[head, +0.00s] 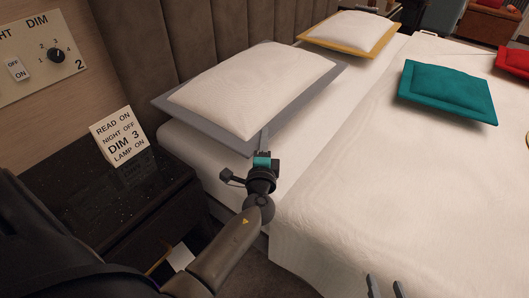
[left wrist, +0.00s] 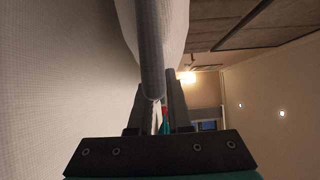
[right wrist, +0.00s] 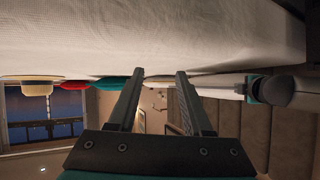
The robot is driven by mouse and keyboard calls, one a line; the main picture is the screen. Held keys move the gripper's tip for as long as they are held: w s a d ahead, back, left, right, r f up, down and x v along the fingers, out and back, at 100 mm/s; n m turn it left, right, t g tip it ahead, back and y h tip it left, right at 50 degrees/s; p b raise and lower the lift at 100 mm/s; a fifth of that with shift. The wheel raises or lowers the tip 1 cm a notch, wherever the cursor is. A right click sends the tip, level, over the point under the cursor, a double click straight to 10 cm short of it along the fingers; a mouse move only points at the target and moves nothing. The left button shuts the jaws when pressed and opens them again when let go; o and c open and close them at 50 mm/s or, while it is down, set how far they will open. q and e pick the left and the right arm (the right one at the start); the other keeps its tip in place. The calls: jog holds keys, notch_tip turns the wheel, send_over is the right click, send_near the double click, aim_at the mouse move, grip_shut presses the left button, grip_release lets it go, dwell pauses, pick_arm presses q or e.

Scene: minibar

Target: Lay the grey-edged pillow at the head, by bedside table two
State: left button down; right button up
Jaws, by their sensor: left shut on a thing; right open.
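The grey-edged pillow (head: 252,88) is white with a grey border and lies at the near head corner of the bed (head: 340,170), against the padded headboard. My left gripper (head: 264,148) is shut on the pillow's grey front edge; the held edge (left wrist: 150,60) fills the upper middle of the left wrist view. Bedside table two (head: 70,190) is dark and stands to the left of the bed, just beside the pillow. My right gripper (head: 385,290) is open and empty at the bottom of the head view; its fingers (right wrist: 160,95) show apart in the right wrist view.
A yellow-edged pillow (head: 348,32) lies farther along the headboard (head: 185,45). A teal cushion (head: 447,92) and a red cushion (head: 514,61) lie on the bed. A sign card (head: 119,136) stands on the table. The near bed middle is clear.

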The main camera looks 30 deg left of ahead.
pick_arm(q)
jog(key=shift+f, duration=0.1)
pick_arm(e)
jog(key=shift+a+r+t, duration=0.1)
jog(key=shift+a+t, duration=0.2)
pick_arm(q)
jog(key=shift+f+b, duration=0.7)
jog(key=shift+f, duration=0.2)
jog(key=shift+f+b, duration=0.45)
jog(key=shift+f, duration=0.45)
pick_arm(e)
jog(key=shift+s+a+r+m+t+y, duration=0.25)
jog(key=shift+a+r+t+y, duration=0.35)
jog(key=shift+t, duration=0.5)
jog(key=shift+s+a+r+m+t+y, duration=0.15)
jog(key=shift+s+a+r+t+y, duration=0.2)
jog(key=shift+a+r+t, duration=0.6)
jog(key=shift+w+d+f, duration=0.15)
jog(key=shift+f, duration=0.05)
pick_arm(q)
jog(key=c, duration=1.2)
grip_release()
jog(key=shift+f, duration=0.25)
jog(key=shift+c, duration=0.2)
jog(key=o, duration=0.4)
